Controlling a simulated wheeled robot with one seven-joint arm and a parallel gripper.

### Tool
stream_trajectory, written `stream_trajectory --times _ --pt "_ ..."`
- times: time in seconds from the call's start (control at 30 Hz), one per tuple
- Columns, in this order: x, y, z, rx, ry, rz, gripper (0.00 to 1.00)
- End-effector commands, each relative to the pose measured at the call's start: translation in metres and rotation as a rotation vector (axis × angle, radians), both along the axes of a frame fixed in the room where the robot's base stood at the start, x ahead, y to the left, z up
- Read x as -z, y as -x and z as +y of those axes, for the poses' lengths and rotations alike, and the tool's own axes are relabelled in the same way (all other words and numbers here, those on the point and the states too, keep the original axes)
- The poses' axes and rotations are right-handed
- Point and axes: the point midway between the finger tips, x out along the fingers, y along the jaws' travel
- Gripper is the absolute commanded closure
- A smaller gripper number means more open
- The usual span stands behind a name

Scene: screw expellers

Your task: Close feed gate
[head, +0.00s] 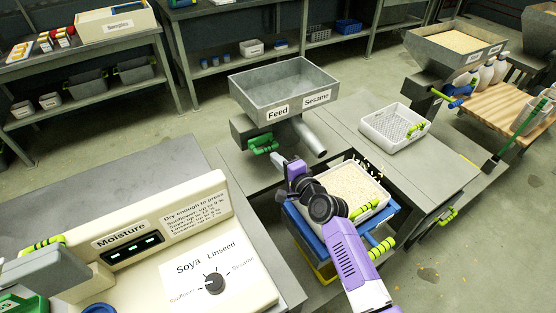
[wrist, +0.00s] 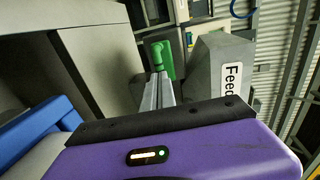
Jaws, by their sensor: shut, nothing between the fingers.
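The grey feed hopper (head: 283,88), labelled "Feed" and "Sesame", stands at the middle of the head view and looks empty inside. A green handle (head: 264,144), which looks like the feed gate's, sits low on its front left. My gripper (head: 279,160) is shut and empty, just right of and below the handle. In the wrist view, my shut fingers (wrist: 158,82) point at the green handle (wrist: 162,57), which appears just beyond the tips. I cannot tell whether they touch. The hopper's "Feed" label (wrist: 231,78) is to the right there.
A metal spout (head: 311,141) slants down beside the handle. Below it, a tray of pale grain (head: 378,205) sits over a blue bin (head: 301,226), with loose grains at its far edge. The moisture meter (head: 134,249) stands front left. An empty white crate (head: 394,141) is at right.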

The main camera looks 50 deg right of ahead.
Motion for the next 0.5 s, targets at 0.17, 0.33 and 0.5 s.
stream_trajectory --times 0.17,0.33,0.5 --pt "-0.002 0.018 0.005 0.002 -0.001 0.002 1.00" --pt "-0.006 0.039 0.011 0.002 -0.001 0.003 1.00" --pt "-0.011 0.065 0.018 0.002 -0.002 0.002 1.00"
